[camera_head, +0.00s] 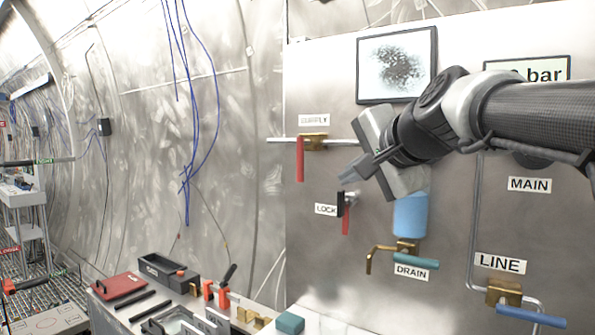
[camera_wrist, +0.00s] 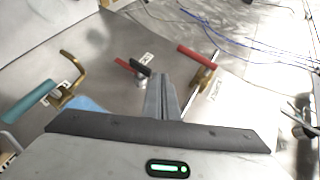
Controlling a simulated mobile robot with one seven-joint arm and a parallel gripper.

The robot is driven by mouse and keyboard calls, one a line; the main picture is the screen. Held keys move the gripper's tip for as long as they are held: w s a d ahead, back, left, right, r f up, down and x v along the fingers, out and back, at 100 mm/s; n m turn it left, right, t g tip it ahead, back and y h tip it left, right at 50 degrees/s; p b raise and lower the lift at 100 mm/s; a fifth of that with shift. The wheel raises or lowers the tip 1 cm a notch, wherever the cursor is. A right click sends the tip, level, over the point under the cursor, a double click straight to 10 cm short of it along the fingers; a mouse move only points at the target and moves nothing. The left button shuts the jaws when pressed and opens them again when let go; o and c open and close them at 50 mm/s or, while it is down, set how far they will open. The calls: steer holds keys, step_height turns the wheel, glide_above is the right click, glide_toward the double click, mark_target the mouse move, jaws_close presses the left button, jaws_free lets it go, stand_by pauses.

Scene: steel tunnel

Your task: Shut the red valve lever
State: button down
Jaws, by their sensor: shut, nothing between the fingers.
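The red valve lever (camera_head: 300,158) hangs straight down from a brass valve body (camera_head: 314,142) on the horizontal SUPPLY pipe, so it stands crosswise to the pipe. In the wrist view the red lever (camera_wrist: 197,55) is at the upper right, with its brass body (camera_wrist: 203,76) below it. My gripper (camera_head: 348,173) is in front of the panel, to the right of the lever and lower than the valve body, apart from the lever in the picture. Its fingers are together and empty, and they also show in the wrist view (camera_wrist: 162,82).
The LOCK fitting (camera_head: 340,203), with a black part and a smaller red handle (camera_head: 346,220), is just below my fingers. The DRAIN valve's teal handle (camera_head: 415,262) and the LINE valve's blue handle (camera_head: 530,316) are lower right. A cluttered bench (camera_head: 135,318) is lower left.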

steer(key=shift+s+d, duration=0.3)
steer(key=shift+s, duration=0.5)
steer(key=shift+s+d, duration=0.25)
steer(key=shift+s, duration=0.5)
steer(key=s+d+f+n+g+h, duration=0.15)
steer(key=s+f+n+g, duration=0.35)
steer(key=s+f, duration=0.75)
steer(key=s+f+n+g+h, duration=0.25)
steer(key=s+f+n, duration=0.5)
steer(key=f, duration=0.85)
step_height(320, 180, up, 23)
steer(key=s+m+p, duration=0.1)
steer(key=p, duration=2.3)
steer(key=shift+s+d+r, duration=0.2)
steer(key=shift+s, duration=0.1)
